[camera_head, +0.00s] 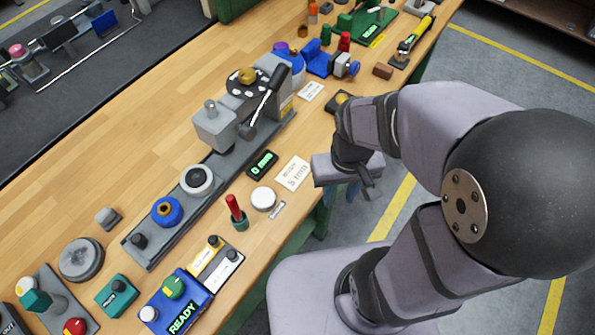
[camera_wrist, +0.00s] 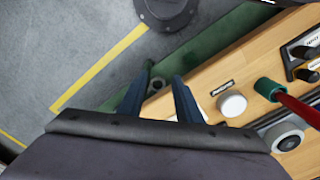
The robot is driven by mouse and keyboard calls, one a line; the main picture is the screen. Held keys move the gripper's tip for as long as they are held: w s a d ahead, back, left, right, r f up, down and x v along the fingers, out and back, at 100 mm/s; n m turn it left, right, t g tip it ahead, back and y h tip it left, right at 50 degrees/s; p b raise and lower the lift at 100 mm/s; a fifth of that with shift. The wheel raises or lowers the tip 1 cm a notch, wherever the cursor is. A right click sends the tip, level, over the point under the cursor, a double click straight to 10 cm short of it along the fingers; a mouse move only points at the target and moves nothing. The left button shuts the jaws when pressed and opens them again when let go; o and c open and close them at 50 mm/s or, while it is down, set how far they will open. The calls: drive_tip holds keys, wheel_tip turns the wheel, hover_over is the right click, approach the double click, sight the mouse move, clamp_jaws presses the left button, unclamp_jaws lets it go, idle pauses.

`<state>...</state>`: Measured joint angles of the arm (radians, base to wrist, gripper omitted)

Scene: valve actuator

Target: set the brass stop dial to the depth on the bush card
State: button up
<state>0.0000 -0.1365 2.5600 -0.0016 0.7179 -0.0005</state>
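The brass stop dial (camera_head: 243,76) sits on top of the grey machine (camera_head: 215,128), over a dark disc with pale marks. The cream bush card (camera_head: 294,174) lies on the bench and reads "5 mm". Beside it a small black display (camera_head: 262,164) shows "0 mm" in green. My gripper (camera_head: 349,190) hangs at the bench's near edge, right of the card and well away from the dial. In the wrist view its two blue fingers (camera_wrist: 163,72) are apart with nothing between them. The dial and card are not in the wrist view.
A black lever (camera_head: 262,100) slants across the machine near the dial. A white round cap (camera_head: 263,198) and a red-handled tool in a green holder (camera_head: 236,212) stand near the front edge. A blue READY box (camera_head: 180,305) is at lower left. Bare bench lies behind the machine.

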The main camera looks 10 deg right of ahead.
idle(0.4)
drive_tip(key=o, duration=0.5)
drive_tip(key=shift+c, duration=0.2)
drive_tip(key=w+r+m+t+p, duration=0.1)
drive_tip(key=w+r+m+t, duration=0.1)
drive_tip(key=w+r, duration=0.5)
drive_tip(key=w+r+m+t+p, duration=0.1)
drive_tip(key=w+r+m+t, duration=0.15)
drive_tip(key=w, duration=0.95)
wheel_tip(320, 180, up, 13)
drive_tip(key=n+y+p, duration=0.2)
drive_tip(key=n+p, duration=0.2)
drive_tip(key=n, duration=0.5)
hover_over(246, 72)
drive_tip(key=s+d, duration=0.1)
drive_tip(key=s, duration=0.2)
drive_tip(key=shift+g, duration=0.25)
drive_tip(key=shift+d+p+x, duration=0.1)
drive_tip(key=shift+p+x, duration=0.35)
drive_tip(key=shift+x, duration=1.25)
drive_tip(key=shift+d+p+x, duration=0.15)
drive_tip(key=shift+p+x, duration=0.3)
drive_tip(key=shift+x, duration=1.25)
drive_tip(key=shift+c, duration=0.3)
drive_tip(key=c, duration=1)
